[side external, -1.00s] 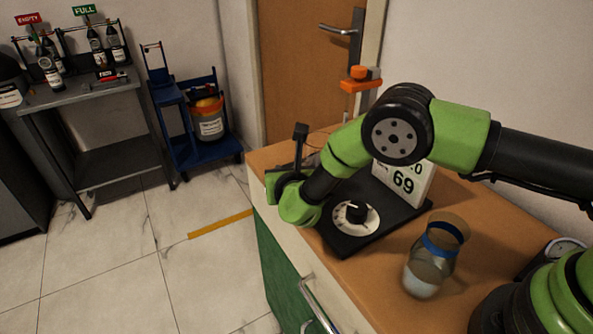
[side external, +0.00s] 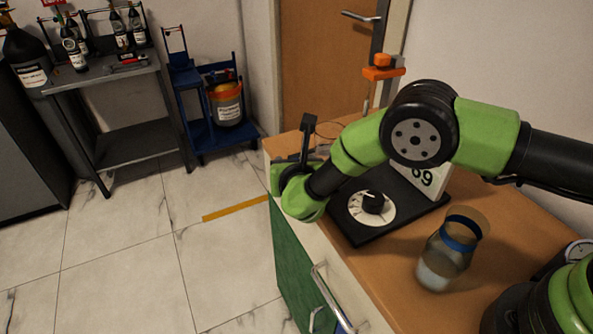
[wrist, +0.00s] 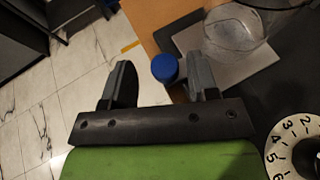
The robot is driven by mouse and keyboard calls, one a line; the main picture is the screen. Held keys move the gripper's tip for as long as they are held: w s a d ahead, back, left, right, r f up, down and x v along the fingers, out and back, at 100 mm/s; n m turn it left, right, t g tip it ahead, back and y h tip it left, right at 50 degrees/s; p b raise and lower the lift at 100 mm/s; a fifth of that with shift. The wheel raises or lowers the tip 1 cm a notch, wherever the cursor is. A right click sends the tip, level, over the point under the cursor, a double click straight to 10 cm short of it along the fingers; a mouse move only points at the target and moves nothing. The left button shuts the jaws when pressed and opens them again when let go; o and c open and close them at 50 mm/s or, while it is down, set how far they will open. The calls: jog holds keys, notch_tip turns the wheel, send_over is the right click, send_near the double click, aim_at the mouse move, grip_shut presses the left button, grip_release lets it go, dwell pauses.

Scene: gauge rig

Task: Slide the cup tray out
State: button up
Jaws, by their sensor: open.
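In the wrist view a clear glass vessel (wrist: 236,28) stands on a pale grey plate with a dark border (wrist: 193,42), which looks like the cup tray. A round blue knob (wrist: 164,69) shows at the tray's near side, but I cannot tell how it joins the tray. My gripper (wrist: 160,62) is open, with the knob between its fingers, close to the right one. I cannot tell whether they touch.
On the wooden counter (side external: 400,272) are a black panel with a white dial (side external: 358,209), a number sign (side external: 428,176) and a jar with a blue band (side external: 447,255). A drawer front with a metal handle (side external: 333,297) faces the open tiled floor.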

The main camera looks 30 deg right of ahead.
jog(key=v, duration=0.9)
jog(key=shift+a, duration=0.15)
jog(key=shift+s+r, duration=0.1)
jog(key=shift+s, duration=0.05)
jog(key=s+d+r+m+g+h, duration=0.1)
jog(key=s+d+r+m+g, duration=0.25)
jog(key=d+r+m, duration=0.5)
jog(key=s+d+r+m+g+h, duration=0.1)
jog(key=s+d+r+m+g, duration=0.2)
jog(key=d+r+m+g, duration=0.35)
jog(key=s+r+m+t+y, duration=0.2)
jog(key=s+r+m+y, duration=0.2)
jog(key=s+m, duration=0.4)
jog(key=s+r+m+t+y, duration=0.2)
jog(key=s+r+m+y, duration=0.3)
jog(key=s+m, duration=0.4)
jog(key=m, duration=0.3)
jog(key=shift+d+r+m+t, duration=0.3)
jog(key=shift+d+m, duration=0.05)
jog(key=shift+m, duration=0.05)
